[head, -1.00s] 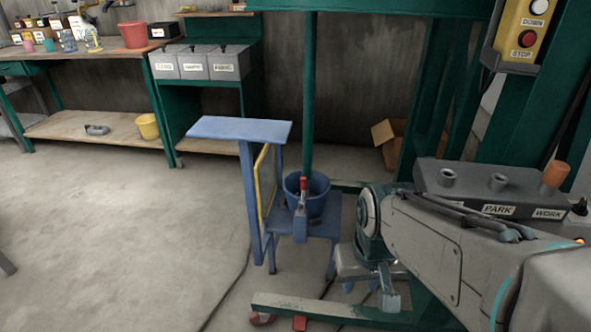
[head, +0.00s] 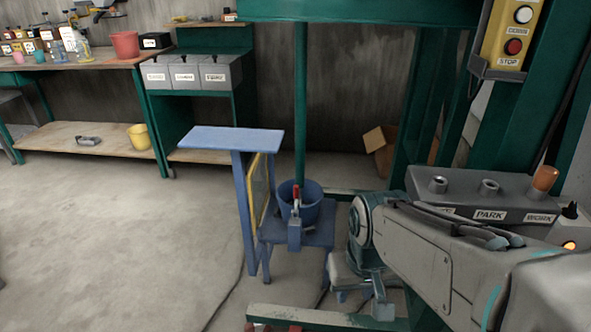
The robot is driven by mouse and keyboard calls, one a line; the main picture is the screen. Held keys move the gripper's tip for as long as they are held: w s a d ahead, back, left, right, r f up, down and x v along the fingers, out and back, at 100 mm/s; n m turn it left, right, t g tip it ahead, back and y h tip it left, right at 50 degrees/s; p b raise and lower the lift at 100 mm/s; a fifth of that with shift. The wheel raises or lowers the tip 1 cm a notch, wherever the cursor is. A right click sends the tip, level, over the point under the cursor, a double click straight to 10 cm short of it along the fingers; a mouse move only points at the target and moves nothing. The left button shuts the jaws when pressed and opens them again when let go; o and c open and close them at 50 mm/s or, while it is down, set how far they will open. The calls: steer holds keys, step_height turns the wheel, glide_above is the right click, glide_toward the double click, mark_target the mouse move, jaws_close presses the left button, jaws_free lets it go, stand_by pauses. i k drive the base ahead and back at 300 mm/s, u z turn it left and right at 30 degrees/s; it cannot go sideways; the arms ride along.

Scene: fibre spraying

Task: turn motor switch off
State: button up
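No label reading "motor" shows. A small black knob (head: 571,210) stands at the right end of a grey box, near a lit orange lamp (head: 569,246); I cannot tell whether it is the motor switch. The grey box (head: 465,208) has holes labelled PARK and WORK, and an orange handle (head: 545,179) stands by WORK. My arm reaches in from the lower right, in front of this box. My gripper (head: 380,305) hangs down at the arm's left end, left of and below the box. Its fingertips are too unclear to tell open from shut.
A yellow button box (head: 508,38) with DOWN and STOP buttons hangs at the upper right. A green press frame (head: 301,100) stands behind a blue stand (head: 232,138) and blue bucket (head: 312,208). A workbench (head: 80,62) is at the back left. The left floor is clear.

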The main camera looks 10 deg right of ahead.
mark_target(569, 213)
steer(key=z, duration=0.05)
steer(key=k, duration=0.3)
steer(key=z, duration=0.9)
steer(key=k, duration=0.45)
steer(key=z, duration=0.5)
steer(key=i, duration=0.6)
steer(key=u, duration=0.25)
